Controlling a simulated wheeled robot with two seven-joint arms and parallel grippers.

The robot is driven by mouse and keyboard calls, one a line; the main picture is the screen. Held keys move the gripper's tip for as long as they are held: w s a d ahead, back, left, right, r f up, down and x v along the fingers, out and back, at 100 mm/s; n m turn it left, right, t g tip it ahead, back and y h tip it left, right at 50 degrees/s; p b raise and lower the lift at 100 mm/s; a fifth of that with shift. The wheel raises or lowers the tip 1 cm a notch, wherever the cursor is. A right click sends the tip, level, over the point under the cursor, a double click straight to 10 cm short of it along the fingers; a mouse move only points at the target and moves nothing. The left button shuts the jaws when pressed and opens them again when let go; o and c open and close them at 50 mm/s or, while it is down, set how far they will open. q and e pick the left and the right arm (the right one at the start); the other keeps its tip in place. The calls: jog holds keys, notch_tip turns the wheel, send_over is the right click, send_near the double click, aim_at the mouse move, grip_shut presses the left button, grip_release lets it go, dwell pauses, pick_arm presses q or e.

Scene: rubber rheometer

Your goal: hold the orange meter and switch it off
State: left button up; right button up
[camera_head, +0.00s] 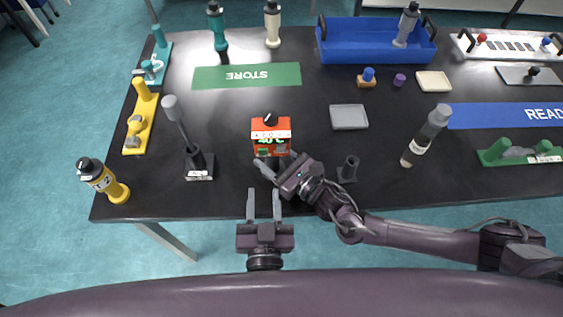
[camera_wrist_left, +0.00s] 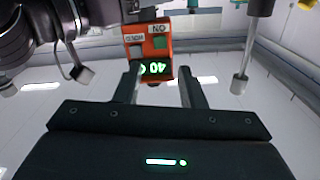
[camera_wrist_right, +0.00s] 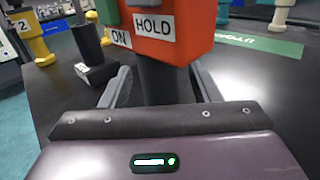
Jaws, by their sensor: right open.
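A black stand with a grey-headed rod (camera_head: 184,130) is left of the meter. A small black holder (camera_head: 349,168) and a grey bottle (camera_head: 427,136) are to the right. A grey tray (camera_head: 349,117) and a green STORE mat (camera_head: 246,76) lie behind. My right arm crosses the front edge.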

aim_at(263, 151)
jog(key=c, duration=1.1)
pick_arm(q)
grip_shut()
pick_arm(e)
jog(key=shift+c, duration=0.3)
dwell(0.5)
dwell(0.4)
pick_arm(q)
jog(key=w+a+m+g+h, duration=0.1)
jog(key=w+m+g+h, duration=0.3)
jog(key=m+h, duration=1)
jog(key=shift+w+f, duration=0.2)
jog(key=shift+w, duration=1.7)
